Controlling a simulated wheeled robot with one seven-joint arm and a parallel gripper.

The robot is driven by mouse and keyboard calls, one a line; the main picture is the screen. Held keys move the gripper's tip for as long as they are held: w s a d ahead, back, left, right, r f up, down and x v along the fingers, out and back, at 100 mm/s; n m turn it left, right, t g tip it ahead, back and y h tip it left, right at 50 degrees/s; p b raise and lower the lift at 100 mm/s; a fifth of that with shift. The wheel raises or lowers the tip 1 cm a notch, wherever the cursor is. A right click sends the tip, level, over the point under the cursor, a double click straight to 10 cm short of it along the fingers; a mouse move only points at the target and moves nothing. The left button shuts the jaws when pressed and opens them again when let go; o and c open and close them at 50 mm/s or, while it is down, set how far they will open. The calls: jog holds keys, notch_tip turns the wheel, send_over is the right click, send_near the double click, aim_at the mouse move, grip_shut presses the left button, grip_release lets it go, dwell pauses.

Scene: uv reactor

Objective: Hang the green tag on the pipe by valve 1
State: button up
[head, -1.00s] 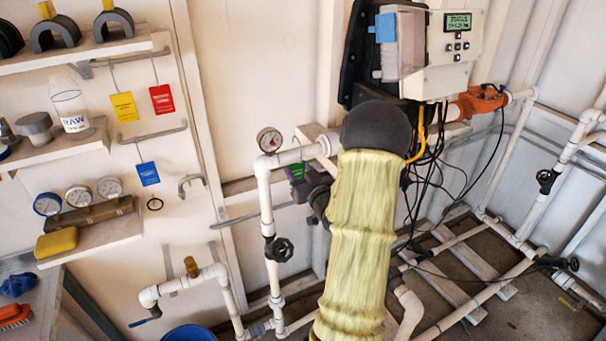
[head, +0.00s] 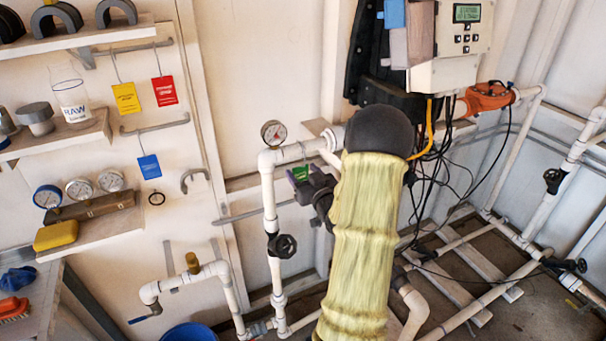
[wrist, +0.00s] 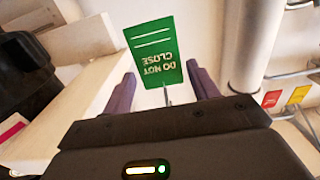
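The green tag (head: 300,173) is below the white horizontal pipe (head: 295,153), just right of the pressure gauge. A thin wire rises from the tag to this pipe; whether it is hooked over the pipe is too small to tell. In the wrist view the tag (wrist: 155,52) reads "DO NOT CLOSE" upside down, between and beyond the purple fingers. My gripper (wrist: 163,88) is open, its fingers apart on either side of the tag's wire end. It also shows in the head view (head: 310,186), partly hidden by my yellow-sleeved arm. A black-handled valve (head: 282,246) is on the vertical pipe below; no number is readable.
The gauge (head: 273,133) stands above the pipe's corner. Yellow (head: 126,98), red (head: 164,91) and blue (head: 149,168) tags hang from wall rails at left. A control box (head: 450,55) with cables is at upper right. A blue bucket (head: 189,333) stands below.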

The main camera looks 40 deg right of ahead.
jog(key=shift+o, duration=0.7)
jog(key=shift+s, duration=0.1)
jog(key=shift+a, duration=0.15)
jog(key=b+v, duration=0.5)
jog(key=v, duration=0.9)
jog(key=shift+s+f, duration=0.2)
jog(key=shift+s, duration=0.1)
jog(key=shift+s+b, duration=0.1)
jog(key=shift+b, duration=0.4)
jog(key=b, duration=0.2)
jog(key=shift+s+b, duration=0.35)
jog(key=shift+s+b, duration=0.1)
jog(key=shift+b, duration=0.3)
jog(key=b, duration=0.2)
jog(key=s+b, duration=0.1)
jog(key=b, duration=0.1)
jog(key=shift+s+a+r, duration=0.15)
jog(key=shift+s+a, duration=0.05)
jog(key=shift+a, duration=0.1)
